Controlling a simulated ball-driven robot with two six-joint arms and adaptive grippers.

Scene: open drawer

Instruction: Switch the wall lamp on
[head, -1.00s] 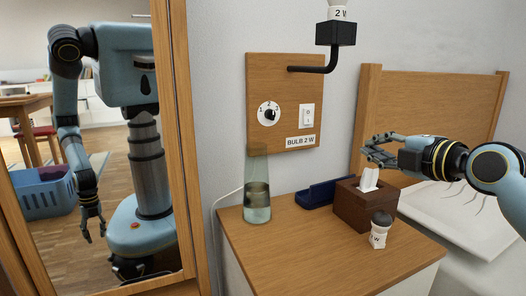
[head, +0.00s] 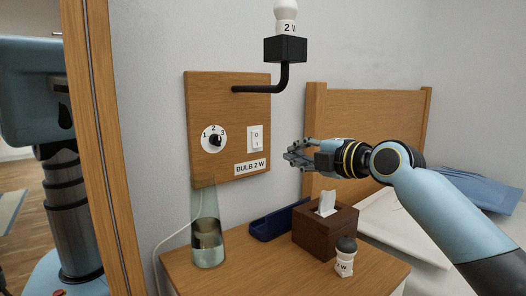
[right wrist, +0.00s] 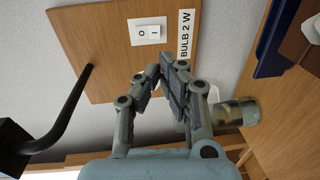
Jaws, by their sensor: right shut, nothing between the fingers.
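The wooden wall panel (head: 228,95) carries a white rocker switch (head: 255,138) marked O and I, a round dial (head: 214,139) numbered 1, 2, 3, and a "BULB 2 W" label (head: 250,168). A black arm and socket (head: 285,50) hold a white bulb (head: 286,14) marked 2 W, which looks unlit. I cannot tell the dial's setting. My right gripper (head: 292,154) is shut and empty, to the right of the switch and apart from it. In the right wrist view its fingers (right wrist: 164,66) point toward the panel, with the switch (right wrist: 148,31) beyond them.
A nightstand (head: 225,278) below holds a glass vase (head: 207,235), a blue tray (head: 270,226), a tissue box (head: 322,232) and a second, dark-capped bulb (head: 345,258). A wooden headboard (head: 345,100) stands behind my right arm. A mirror at left reflects my body.

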